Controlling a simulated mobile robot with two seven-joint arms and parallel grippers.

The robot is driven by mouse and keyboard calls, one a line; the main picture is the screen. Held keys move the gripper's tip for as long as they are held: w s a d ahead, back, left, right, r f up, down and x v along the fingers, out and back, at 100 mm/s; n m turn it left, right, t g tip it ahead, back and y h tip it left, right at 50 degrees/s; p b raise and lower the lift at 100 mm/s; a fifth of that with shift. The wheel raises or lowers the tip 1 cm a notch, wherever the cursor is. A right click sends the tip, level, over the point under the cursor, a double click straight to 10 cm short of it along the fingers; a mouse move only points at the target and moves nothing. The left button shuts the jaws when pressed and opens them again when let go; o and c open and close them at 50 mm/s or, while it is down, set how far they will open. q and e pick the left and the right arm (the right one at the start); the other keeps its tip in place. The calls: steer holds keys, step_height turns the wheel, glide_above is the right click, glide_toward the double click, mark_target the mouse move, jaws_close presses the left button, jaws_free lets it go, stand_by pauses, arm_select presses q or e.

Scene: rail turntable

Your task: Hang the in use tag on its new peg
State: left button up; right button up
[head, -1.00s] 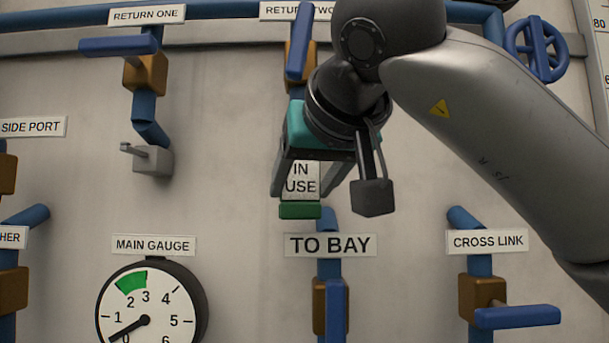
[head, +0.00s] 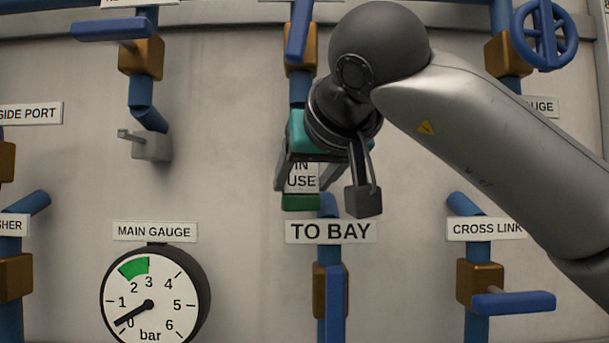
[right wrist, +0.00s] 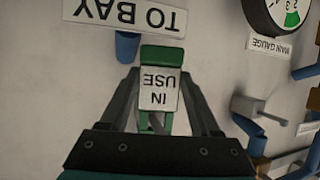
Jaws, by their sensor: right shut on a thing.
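The in use tag, a green plate with a white IN USE label, shows in the head view (head: 300,182) and the right wrist view (right wrist: 160,90). My right gripper (head: 302,180) is shut on it, with one dark finger on each side in the right wrist view (right wrist: 158,85). The tag is just above the TO BAY sign (head: 331,232), beside the top of a blue pipe. A thin grey piece shows at the tag's lower part in the wrist view; I cannot tell whether it is a peg. My left gripper is not in view.
A blue-handled valve (head: 335,300) is below the TO BAY sign. The main gauge (head: 155,300) is lower left and the CROSS LINK valve (head: 480,275) lower right. Bare wall lies between the tap and the tag.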

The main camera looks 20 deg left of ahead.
stand_by(0.3)
steer(key=o, duration=1.4)
steer(key=b+v, duration=0.2)
steer(key=v, duration=1.3)
steer(key=shift+s, duration=0.15)
